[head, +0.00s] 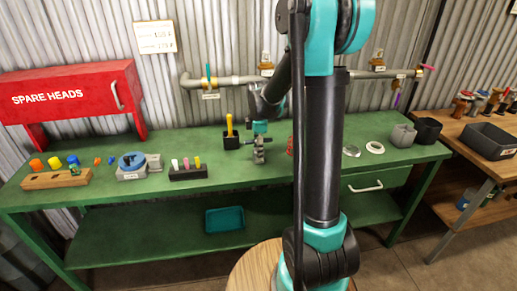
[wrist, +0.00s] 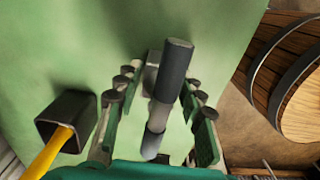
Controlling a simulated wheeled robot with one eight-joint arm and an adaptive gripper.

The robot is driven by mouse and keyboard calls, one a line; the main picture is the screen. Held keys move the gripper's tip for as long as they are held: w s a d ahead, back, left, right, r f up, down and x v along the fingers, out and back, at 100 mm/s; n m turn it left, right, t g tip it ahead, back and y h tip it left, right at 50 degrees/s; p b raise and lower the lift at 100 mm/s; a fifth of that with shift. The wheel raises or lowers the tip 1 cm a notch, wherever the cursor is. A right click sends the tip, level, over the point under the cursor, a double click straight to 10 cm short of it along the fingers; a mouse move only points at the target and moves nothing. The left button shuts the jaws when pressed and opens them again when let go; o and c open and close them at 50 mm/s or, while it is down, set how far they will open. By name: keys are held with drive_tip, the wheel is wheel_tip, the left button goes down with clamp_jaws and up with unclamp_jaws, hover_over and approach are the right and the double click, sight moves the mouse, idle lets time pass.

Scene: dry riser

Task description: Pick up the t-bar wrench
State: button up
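The t-bar wrench (wrist: 174,72) appears in the wrist view as a dark grey bar with dark ends and a paler middle, above the green bench top. A small grey block shows beside it. My gripper (wrist: 159,88) is open, with one finger on each side of the bar and gaps visible between bar and fingers. In the head view my gripper (head: 259,150) points down over the middle of the green workbench (head: 215,165). The wrench is hard to tell from the gripper there.
A black holder (head: 231,141) with a yellow-handled tool (head: 229,124) stands close to the gripper's left. Further left are a marker block (head: 188,173), a blue round part (head: 132,161) and a red cabinet (head: 70,92). Pipes (head: 225,81) run along the wall behind.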

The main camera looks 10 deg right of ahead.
clamp_jaws()
